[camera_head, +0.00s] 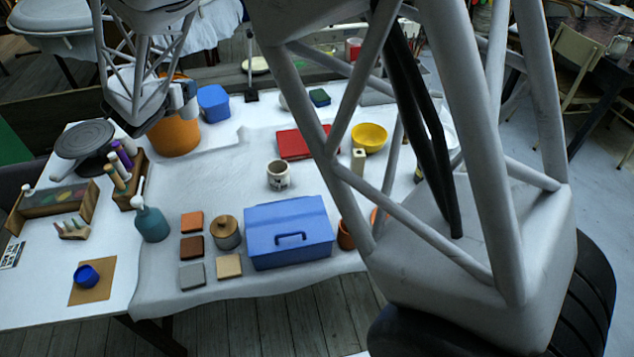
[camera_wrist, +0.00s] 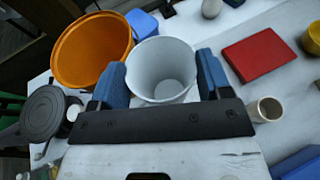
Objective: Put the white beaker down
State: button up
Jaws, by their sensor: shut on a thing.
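The white beaker (camera_wrist: 160,62) is between the two blue fingers of my gripper (camera_wrist: 162,75) in the wrist view. The fingers are shut on its sides, and its open mouth faces the camera. The inside looks empty. The beaker is just right of the orange bucket (camera_wrist: 88,50). In the head view my gripper (camera_head: 184,98) is at the orange bucket (camera_head: 176,138), and the beaker is hard to make out there. I cannot tell whether its base touches the table.
A grey turntable (camera_head: 84,138) stands left of the bucket, and a blue tub (camera_head: 213,103) behind it at the right. A cream mug (camera_head: 278,178), a red book (camera_head: 300,142) and a blue toolbox (camera_head: 289,232) lie to the right. White cloth (camera_head: 222,165) between bucket and mug is bare.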

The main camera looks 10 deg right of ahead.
jog(key=s+d+f+m+g+h, duration=0.15)
jog(key=s+d, duration=0.25)
jog(key=d, duration=0.7)
jog(key=s+d+r+m+g+h, duration=0.15)
jog(key=s+d, duration=0.25)
jog(key=d, duration=0.7)
jog(key=s+d+f+m+h, duration=0.2)
jog(key=s+d, duration=0.2)
jog(key=d, duration=0.7)
notch_tip(320, 180, down, 10)
jog(key=shift+f, duration=0.1)
jog(key=shift+f, duration=2.85)
jog(key=shift+f, duration=0.1)
jog(key=shift+f, duration=2)
jog(key=shift+f, duration=0.1)
